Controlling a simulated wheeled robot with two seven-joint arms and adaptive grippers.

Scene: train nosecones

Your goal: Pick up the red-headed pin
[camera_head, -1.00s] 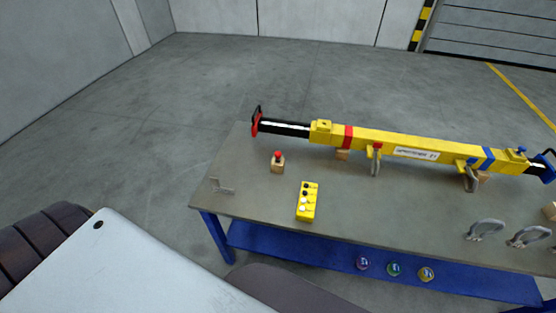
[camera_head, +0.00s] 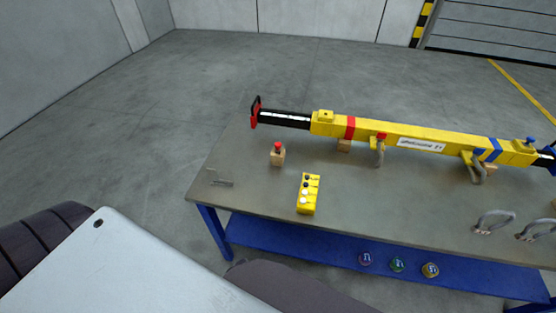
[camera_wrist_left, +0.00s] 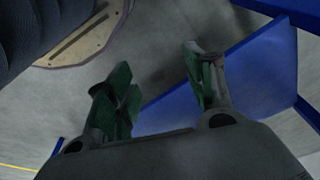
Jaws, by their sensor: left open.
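A red-headed pin (camera_head: 278,146) stands upright in a small wooden block (camera_head: 278,159) on the left part of the grey workbench (camera_head: 250,190). Another red head (camera_head: 382,136) shows on the yellow bar (camera_head: 400,138), near its red band. My left gripper (camera_wrist_left: 163,88) shows in the left wrist view, its two green-padded fingers wide apart with nothing between them. The pin is not visible in that view. Neither gripper shows in the head view.
A yellow box with black and white knobs (camera_head: 308,194) lies right of the block. Thin grey metal pieces (camera_head: 220,181) lie at the bench's left edge. Shackles (camera_head: 493,220) lie at the right. A blue lower shelf (camera_head: 330,248) holds several round coloured items.

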